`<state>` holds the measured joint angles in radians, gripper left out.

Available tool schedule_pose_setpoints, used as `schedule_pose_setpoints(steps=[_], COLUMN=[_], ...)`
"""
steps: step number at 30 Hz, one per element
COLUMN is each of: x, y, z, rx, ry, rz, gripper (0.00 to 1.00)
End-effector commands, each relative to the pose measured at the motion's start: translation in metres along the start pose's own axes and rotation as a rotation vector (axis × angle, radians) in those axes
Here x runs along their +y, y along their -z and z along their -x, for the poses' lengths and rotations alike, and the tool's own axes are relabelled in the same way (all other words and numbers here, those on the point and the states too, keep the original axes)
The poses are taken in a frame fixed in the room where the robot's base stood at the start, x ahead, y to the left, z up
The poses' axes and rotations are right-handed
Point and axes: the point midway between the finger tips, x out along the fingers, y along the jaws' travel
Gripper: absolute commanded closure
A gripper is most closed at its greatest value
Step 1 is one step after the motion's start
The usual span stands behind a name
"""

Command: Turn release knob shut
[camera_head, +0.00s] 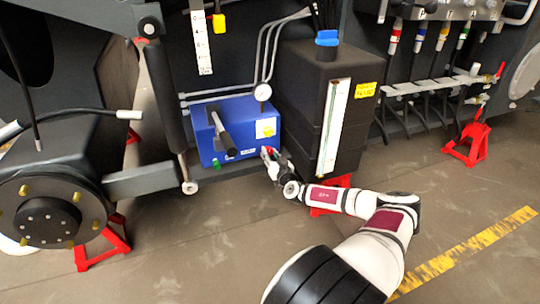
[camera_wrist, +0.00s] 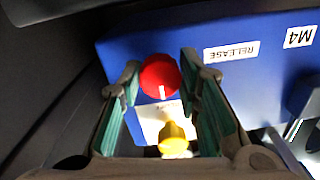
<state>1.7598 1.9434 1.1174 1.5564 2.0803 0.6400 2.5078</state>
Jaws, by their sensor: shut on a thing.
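The release knob (camera_wrist: 159,75) is a round red knob with a white line, on the blue pump box (camera_head: 240,112). A white label reading RELEASE (camera_wrist: 231,52), upside down in the wrist view, is beside it. My gripper (camera_head: 268,155) reaches the lower right of the box's front face. In the wrist view, my gripper (camera_wrist: 161,76) has its fingertips on both sides of the knob and is shut on it. The white line points down toward the palm in that view. In the head view the gripper mostly covers the knob.
A yellow knob-like part (camera_wrist: 174,140) sits between the fingers, nearer the palm. A tall black tank (camera_head: 310,85) stands right of the box. Red stands (camera_head: 473,135) and open floor (camera_head: 200,245) lie around.

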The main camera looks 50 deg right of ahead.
Motion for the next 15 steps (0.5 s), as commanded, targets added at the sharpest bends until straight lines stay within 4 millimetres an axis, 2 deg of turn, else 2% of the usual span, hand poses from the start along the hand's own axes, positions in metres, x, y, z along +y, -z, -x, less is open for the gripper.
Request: schedule_pose_setpoints(steps=[4, 5, 7, 15], x=[-0.0005, -0.0005, -0.0004, -0.0001], y=[-0.0007, -0.0007, -0.0007, -0.0003], z=[0.0002, 0.0002, 0.0002, 0.0001], rx=[-0.002, -0.002, -0.002, -0.001], ry=[0.000, 0.000, 0.000, 0.000], rz=[-0.004, -0.004, -0.003, -0.001], gripper=[0.97, 0.67, 0.51, 0.49])
